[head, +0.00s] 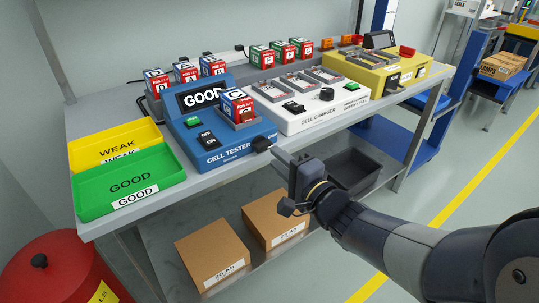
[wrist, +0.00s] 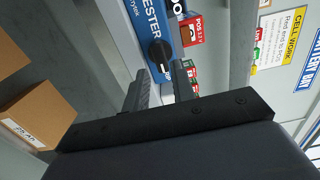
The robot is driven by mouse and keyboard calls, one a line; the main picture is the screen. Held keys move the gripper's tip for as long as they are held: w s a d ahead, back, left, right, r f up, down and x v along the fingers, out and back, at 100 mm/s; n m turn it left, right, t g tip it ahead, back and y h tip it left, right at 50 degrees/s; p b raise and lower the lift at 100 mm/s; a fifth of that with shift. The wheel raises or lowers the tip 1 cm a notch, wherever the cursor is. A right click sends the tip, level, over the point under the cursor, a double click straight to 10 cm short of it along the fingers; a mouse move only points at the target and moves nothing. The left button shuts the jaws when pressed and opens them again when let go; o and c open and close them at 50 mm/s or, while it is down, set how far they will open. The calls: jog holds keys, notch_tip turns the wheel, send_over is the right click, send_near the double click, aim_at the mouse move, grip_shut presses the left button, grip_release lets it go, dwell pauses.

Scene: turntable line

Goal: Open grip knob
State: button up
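The black knob (head: 261,144) sits on the right front corner of the blue cell tester (head: 206,154), whose screen reads GOOD. In the wrist view the knob (wrist: 159,51) is just beyond my fingertips, lined up with the gap between them. My gripper (head: 275,153) is in front of the tester, very close to the knob. Its two fingers (wrist: 160,76) stand apart with a gap between them. I cannot tell whether either finger touches the knob. A red and white cell block (head: 237,105) stands on the tester.
Yellow WEAK (head: 86,140) and green GOOD (head: 97,194) trays lie left of the tester. The white cell charger (head: 315,117) is at its right, the yellow machine (head: 376,79) beyond. Cardboard boxes (head: 212,250) and a dark bin (head: 362,168) are below the table. A red drum (head: 42,275) stands front left.

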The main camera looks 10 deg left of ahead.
aim_at(265, 149)
jog(key=shift+b+x, duration=0.4)
jog(key=shift+x, duration=1.9)
grip_shut()
